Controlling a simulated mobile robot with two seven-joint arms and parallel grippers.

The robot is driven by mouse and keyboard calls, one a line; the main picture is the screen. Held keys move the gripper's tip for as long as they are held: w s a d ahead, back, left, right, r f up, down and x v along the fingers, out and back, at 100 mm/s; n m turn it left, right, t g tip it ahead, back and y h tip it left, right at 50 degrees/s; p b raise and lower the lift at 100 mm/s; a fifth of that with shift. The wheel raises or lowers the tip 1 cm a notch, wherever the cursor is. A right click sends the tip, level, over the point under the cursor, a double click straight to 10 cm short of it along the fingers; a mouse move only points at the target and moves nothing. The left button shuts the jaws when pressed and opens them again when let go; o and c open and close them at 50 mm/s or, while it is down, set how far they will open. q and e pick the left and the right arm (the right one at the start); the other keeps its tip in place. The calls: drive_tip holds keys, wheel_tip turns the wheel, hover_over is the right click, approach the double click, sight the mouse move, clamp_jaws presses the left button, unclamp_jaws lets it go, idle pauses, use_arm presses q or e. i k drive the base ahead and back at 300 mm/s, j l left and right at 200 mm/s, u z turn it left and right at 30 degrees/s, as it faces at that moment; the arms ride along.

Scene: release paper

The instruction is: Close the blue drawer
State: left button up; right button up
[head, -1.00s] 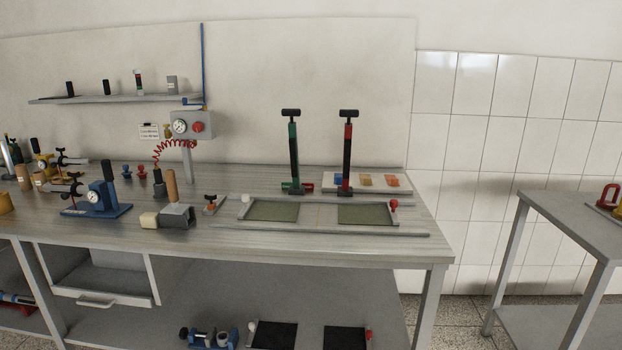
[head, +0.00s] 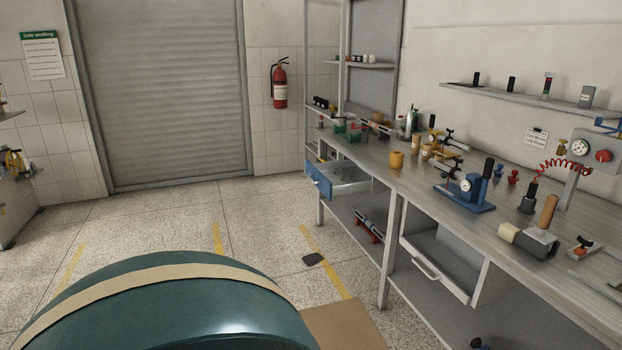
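The blue drawer (head: 319,183) is at the far end of the long workbench, under its top. Its blue front stands out from the bench and the grey inside of the drawer shows, so it is open. A small light handle shows on the blue front. Neither of my grippers is in the head view.
The workbench (head: 480,217) runs along the right, with tools on top. A nearer grey drawer (head: 436,272) also stands open. A large teal rounded object with a tan band (head: 190,310) fills the bottom left. Open floor (head: 240,215) lies left of the bench.

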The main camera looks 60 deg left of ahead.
sight(321, 174)
drive_tip(key=u, duration=2)
drive_tip(key=i+z, duration=0.2)
drive_tip(key=z, duration=0.25)
drive_tip(key=i+j+z, duration=0.2)
drive_tip(key=z, duration=0.3)
drive_tip(key=i+j+z, duration=0.2)
drive_tip(key=i+j, duration=0.15)
drive_tip(key=i+j+z, duration=0.2)
drive_tip(key=i+j, duration=0.15)
drive_tip(key=j, duration=0.25)
drive_tip(key=i+j, duration=0.25)
drive_tip(key=j, duration=0.15)
drive_tip(key=i+j, duration=0.2)
drive_tip(key=j, duration=0.15)
drive_tip(key=i+j+z, duration=0.1)
drive_tip(key=i+j, duration=0.15)
drive_tip(key=j, duration=0.15)
drive_tip(key=i+j, duration=0.2)
drive_tip(key=j, duration=0.2)
drive_tip(key=i+j, duration=0.25)
drive_tip(key=j, duration=0.15)
drive_tip(key=i+j, duration=0.2)
drive_tip(key=j, duration=0.2)
drive_tip(key=z, duration=0.05)
